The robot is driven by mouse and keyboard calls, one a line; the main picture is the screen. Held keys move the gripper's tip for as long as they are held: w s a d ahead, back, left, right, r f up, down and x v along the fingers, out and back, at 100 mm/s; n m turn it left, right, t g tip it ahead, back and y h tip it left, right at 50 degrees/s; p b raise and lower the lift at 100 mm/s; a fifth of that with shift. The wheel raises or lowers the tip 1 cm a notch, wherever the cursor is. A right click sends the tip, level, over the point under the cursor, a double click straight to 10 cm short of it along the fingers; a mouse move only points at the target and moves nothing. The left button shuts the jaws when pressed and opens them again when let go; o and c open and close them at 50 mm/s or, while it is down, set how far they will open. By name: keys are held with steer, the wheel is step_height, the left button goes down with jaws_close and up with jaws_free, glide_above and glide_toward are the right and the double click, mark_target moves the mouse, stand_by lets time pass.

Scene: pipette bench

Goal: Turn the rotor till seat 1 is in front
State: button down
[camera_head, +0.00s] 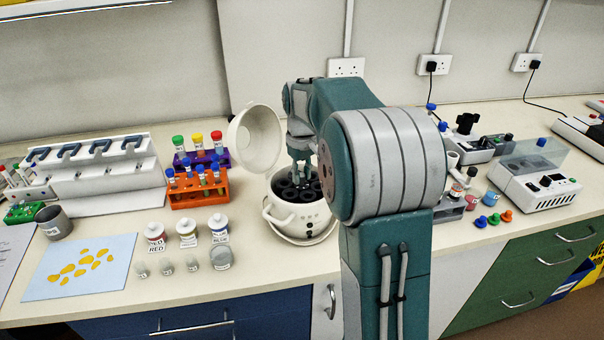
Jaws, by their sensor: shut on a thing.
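The centrifuge (296,219) is a round white pot-like machine on the bench, with its domed lid (262,137) raised open at the back left. The dark rotor (288,193) with several round seats shows inside the bowl. My gripper (300,178) reaches down into the bowl from above and is shut on a part of the rotor. My arm hides the right side of the bowl and part of the rotor. The seat numbers are too small to read, so I cannot tell which seat is in front.
An orange tube rack (198,190) and a purple rack (205,157) stand left of the centrifuge. Labelled bottles (187,234) stand in front of them. A white device (535,180) and coloured caps (494,218) lie to the right. The bench front edge is close.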

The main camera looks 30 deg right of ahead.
steer(key=m, duration=0.6)
steer(key=shift+w, duration=0.1)
steer(key=m, duration=0.6)
steer(key=shift+m, duration=0.4)
steer(key=c, duration=0.5)
jaws_free()
step_height(320, 180, up, 12)
steer(key=shift+f, duration=0.1)
stand_by(0.4)
